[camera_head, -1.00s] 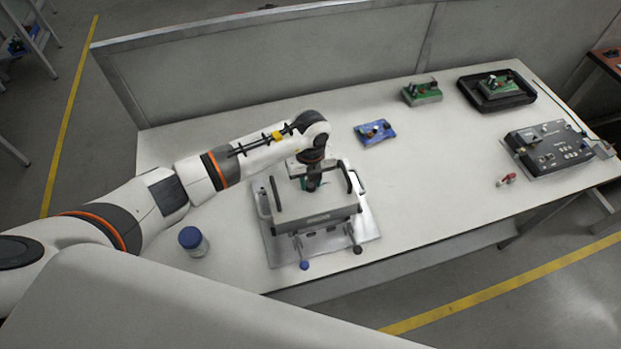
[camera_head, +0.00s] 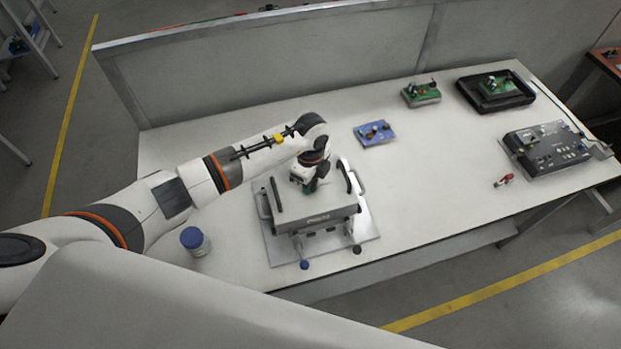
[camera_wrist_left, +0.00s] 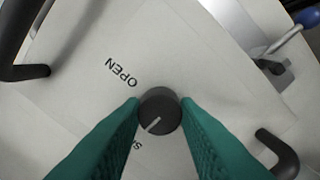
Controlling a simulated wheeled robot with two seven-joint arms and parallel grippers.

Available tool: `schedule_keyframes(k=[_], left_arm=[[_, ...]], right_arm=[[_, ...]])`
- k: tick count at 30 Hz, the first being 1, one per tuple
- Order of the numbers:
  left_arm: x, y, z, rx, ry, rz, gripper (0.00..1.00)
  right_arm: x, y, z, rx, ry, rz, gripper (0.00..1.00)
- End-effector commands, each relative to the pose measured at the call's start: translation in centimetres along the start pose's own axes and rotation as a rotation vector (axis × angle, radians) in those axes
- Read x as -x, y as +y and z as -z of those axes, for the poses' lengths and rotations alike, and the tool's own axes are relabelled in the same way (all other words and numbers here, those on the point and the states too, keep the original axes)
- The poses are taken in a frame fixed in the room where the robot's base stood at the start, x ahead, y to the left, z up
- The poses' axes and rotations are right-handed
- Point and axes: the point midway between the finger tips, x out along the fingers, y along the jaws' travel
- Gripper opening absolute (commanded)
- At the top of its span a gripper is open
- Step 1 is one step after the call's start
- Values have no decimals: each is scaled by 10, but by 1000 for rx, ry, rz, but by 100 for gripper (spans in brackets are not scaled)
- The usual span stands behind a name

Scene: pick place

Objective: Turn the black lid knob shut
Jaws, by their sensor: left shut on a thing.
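The black lid knob (camera_wrist_left: 159,111) is round, with a pale pointer line. It stands on the white lid of a box (camera_head: 322,205) and shows in the left wrist view. The line points to the lower left in that view, toward lettering partly hidden by a finger; the word OPEN is printed at its upper left. My left gripper (camera_wrist_left: 160,118) has its green fingers on both sides of the knob, shut on it. In the head view the left gripper (camera_head: 309,185) is over the lid and hides the knob. My right gripper is not in view.
A blue board (camera_head: 375,133), green board (camera_head: 421,94), black tray (camera_head: 527,97) and grey device (camera_head: 552,160) lie farther right.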

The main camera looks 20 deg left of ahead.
Motion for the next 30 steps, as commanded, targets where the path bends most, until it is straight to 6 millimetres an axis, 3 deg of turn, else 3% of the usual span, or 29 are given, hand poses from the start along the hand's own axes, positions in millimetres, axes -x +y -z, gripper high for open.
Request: schedule_keyframes(k=[18,19,23,30], left_arm=[[0,0,0,43,0,-1,6],[0,0,0,43,0,-1,30],[0,0,0,42,0,-1,51],[0,0,0,42,0,0,51]], right_arm=[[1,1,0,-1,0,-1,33],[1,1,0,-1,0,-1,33],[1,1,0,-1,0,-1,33],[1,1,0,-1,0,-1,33]])
